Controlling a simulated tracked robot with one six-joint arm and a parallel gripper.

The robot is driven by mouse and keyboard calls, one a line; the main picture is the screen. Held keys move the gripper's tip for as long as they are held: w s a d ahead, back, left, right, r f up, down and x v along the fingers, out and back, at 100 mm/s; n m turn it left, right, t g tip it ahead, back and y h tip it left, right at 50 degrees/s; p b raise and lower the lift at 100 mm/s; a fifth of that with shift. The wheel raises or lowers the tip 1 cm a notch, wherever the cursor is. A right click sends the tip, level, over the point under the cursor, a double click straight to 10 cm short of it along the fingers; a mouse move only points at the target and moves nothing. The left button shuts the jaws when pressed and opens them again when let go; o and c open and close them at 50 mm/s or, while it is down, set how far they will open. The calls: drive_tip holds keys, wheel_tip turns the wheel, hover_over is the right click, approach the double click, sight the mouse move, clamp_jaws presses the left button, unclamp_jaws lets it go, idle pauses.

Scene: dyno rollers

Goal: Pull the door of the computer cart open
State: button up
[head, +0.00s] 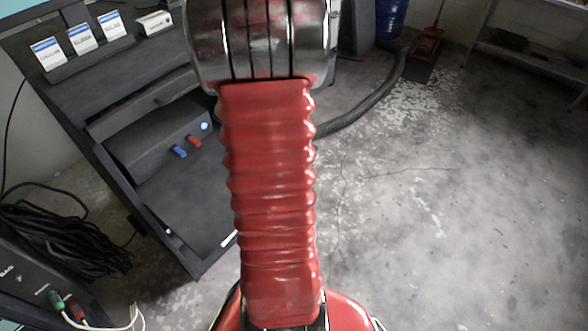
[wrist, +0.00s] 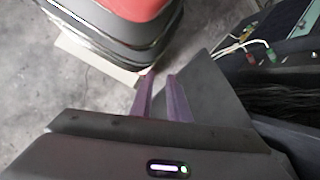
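The dark computer cart (head: 100,120) stands at the left in the head view. Below its sloped top are a grey box with a lit blue button and a large dark lower panel (head: 185,215). I cannot tell which part is the door or whether it is open. In the wrist view my gripper (wrist: 161,76) shows two thin purplish fingers with a gap between them, open and empty. A dark flat panel (wrist: 220,95) lies close to the right of the fingers; contact cannot be told. The head view does not show my gripper; my red arm fills the middle.
Black cables (head: 75,240) lie in a heap at the left, near a dark unit with green and red plugs (head: 62,305). A thick black hose (head: 375,105) runs to a blue barrel (head: 391,18). A shelf (head: 535,50) stands far right. The concrete floor at right is clear.

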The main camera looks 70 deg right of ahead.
drive_tip(key=w+a+r+n+t+h, duration=0.2)
drive_tip(key=a+r+n, duration=0.4)
drive_tip(key=a+r, duration=0.4)
drive_tip(key=w+a+r+n+t+h, duration=0.3)
drive_tip(key=w+a+r+n, duration=0.3)
drive_tip(key=a+r, duration=0.5)
drive_tip(key=shift+a+r+n+h, duration=0.3)
drive_tip(key=shift+a+n+h, duration=0.1)
drive_tip(key=shift+a, duration=0.65)
